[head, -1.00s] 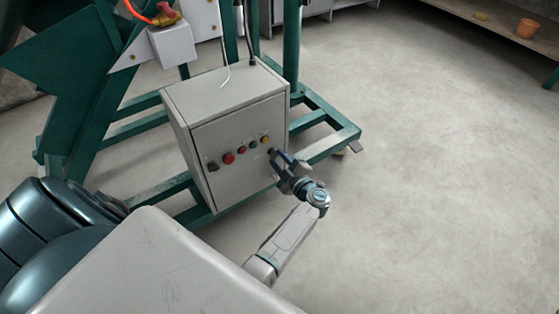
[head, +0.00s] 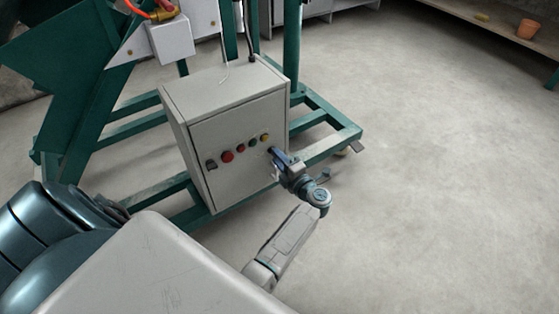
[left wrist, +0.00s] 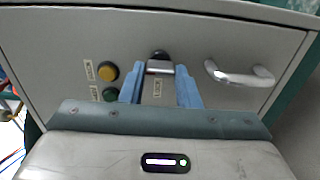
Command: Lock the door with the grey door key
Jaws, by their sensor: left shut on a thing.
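The grey control box (head: 235,145) stands on the green frame, its door shut. My left gripper (head: 276,153) is at the right part of the door, by the lock. In the left wrist view, the grey door key (left wrist: 160,67) shows between the blue fingertips of my left gripper (left wrist: 160,80), which is shut on it. The key is at the black lock (left wrist: 160,54) above a LOCK label (left wrist: 157,88). How deep it sits is hidden. The door handle (left wrist: 239,74) is to the right. My right gripper is not in view.
Yellow (left wrist: 108,71) and green (left wrist: 110,94) buttons are left of the lock, and a red button (head: 227,157) is farther left. The green frame (head: 335,150) surrounds the box's base. Open concrete floor (head: 430,180) lies to the right.

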